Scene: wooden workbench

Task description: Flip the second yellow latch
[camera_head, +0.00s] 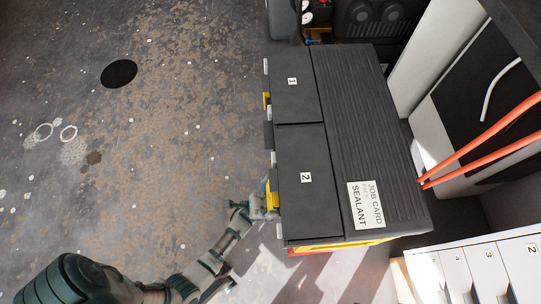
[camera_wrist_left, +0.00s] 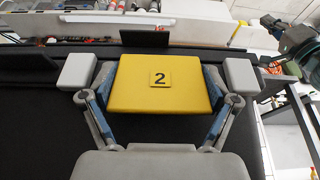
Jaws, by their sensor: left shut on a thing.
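The second yellow latch (camera_head: 273,197) is on the left edge of the dark toolbox (camera_head: 350,130), beside the lid panel marked 2. In the left wrist view the latch (camera_wrist_left: 160,95) shows as a yellow block with a black 2 on it. My left gripper (camera_head: 260,204) comes in from the lower left and is shut on this latch, one finger on each side. The first yellow latch (camera_head: 266,101) is farther up the same edge, beside the panel marked 1.
Orange-red bars (camera_head: 480,142) cross at the right. A white numbered drawer unit (camera_head: 480,270) stands at the lower right. Dark equipment with gauges (camera_head: 309,12) is at the top. The worn floor (camera_head: 150,140) left of the toolbox is clear.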

